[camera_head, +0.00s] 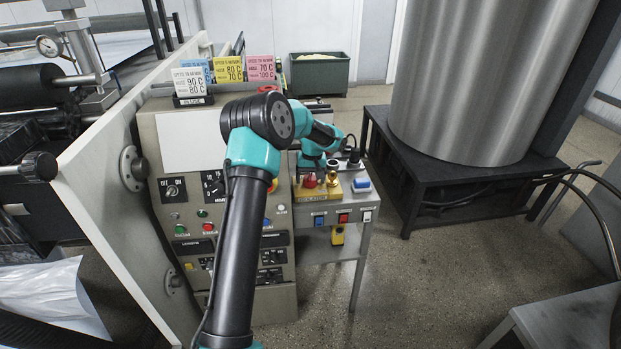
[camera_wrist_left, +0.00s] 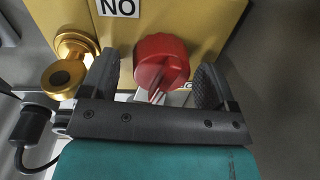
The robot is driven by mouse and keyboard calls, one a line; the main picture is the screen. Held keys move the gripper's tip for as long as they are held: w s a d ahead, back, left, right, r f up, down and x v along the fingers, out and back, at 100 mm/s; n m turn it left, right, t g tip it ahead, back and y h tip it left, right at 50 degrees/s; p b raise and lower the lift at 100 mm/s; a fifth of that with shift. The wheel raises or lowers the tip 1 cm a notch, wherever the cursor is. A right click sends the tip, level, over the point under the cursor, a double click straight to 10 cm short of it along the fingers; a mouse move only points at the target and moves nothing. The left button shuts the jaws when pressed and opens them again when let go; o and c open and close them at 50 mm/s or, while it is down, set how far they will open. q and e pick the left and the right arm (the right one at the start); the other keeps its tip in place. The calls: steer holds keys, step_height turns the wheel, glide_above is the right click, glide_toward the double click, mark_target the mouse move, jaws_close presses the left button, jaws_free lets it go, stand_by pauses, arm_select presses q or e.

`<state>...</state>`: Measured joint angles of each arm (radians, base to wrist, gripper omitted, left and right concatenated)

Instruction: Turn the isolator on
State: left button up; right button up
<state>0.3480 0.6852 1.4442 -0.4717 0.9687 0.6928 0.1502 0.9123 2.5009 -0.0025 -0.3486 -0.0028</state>
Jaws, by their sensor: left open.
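The isolator is a red knob (camera_head: 310,181) on a yellow box (camera_head: 322,191) on the small side table. In the left wrist view the red knob (camera_wrist_left: 163,60) lies between the two dark fingers of my left gripper (camera_wrist_left: 158,66), with a gap visible on each side. The left gripper is open. A label reading "NO" in this picture (camera_wrist_left: 118,7) is on the yellow box beyond the knob. In the head view my arm hides most of this gripper. My right gripper is not in view.
A brass fitting (camera_wrist_left: 70,62) stands close to the left finger, and a black plug with a cable (camera_wrist_left: 35,122) is further left. The control panel (camera_head: 190,140) stands left, and a metal tank (camera_head: 470,80) right.

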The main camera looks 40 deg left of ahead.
arm_select(q)
steer(key=shift+c, duration=0.4)
steer(key=c, duration=1.2)
steer(key=shift+s+a, duration=0.1)
